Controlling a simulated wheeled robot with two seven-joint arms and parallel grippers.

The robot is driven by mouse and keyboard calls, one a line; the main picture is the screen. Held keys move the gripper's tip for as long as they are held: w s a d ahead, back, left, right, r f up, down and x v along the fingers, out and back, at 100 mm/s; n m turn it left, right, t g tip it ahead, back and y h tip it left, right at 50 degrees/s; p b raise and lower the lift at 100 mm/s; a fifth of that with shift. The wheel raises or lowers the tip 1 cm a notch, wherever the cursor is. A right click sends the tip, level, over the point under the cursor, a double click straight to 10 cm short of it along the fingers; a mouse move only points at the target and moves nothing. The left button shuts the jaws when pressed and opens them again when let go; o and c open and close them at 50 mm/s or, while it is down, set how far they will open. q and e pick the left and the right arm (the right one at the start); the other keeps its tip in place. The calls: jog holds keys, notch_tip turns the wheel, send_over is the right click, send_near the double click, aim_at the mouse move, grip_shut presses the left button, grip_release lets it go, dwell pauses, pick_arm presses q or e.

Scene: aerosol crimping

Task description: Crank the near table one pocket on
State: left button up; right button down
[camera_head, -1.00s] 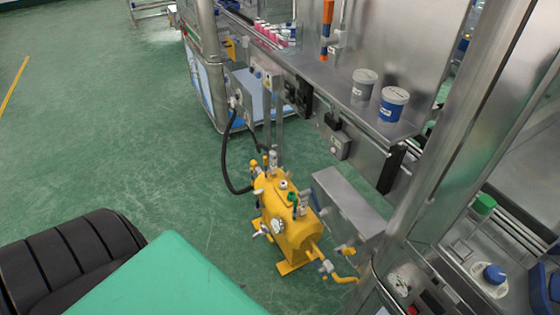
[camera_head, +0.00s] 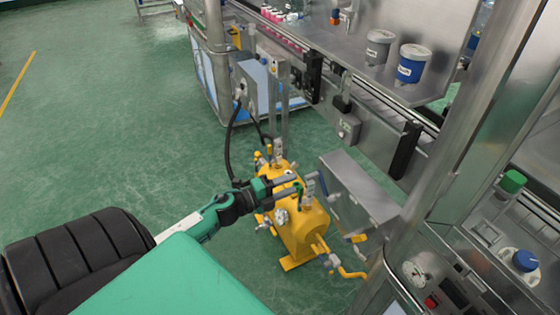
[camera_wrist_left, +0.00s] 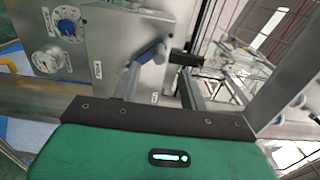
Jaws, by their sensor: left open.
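My left gripper (camera_head: 298,183) reaches in over the yellow tank, its fingers open and pointing towards a grey metal box (camera_head: 352,192) on the machine's side. In the left wrist view the open fingers (camera_wrist_left: 158,75) point at a grey panel, and a blue-grey lever-like handle (camera_wrist_left: 150,52) sticks out near the left finger. This may be the crank; I cannot tell whether a finger touches it. A small grip (camera_head: 333,198) shows by the box in the head view. I cannot make out the near table's pockets. My right gripper is not in view.
The yellow tank (camera_head: 303,232) with valves stands on the green floor under the gripper. A steel post (camera_head: 455,145) rises at the right. Two lidded pots (camera_head: 413,63) stand on the shelf. Floor to the left is clear.

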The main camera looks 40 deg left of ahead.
aim_at(305, 179)
pick_arm(q)
jog(key=shift+x, duration=3.25)
jog(key=shift+f, duration=0.1)
grip_shut()
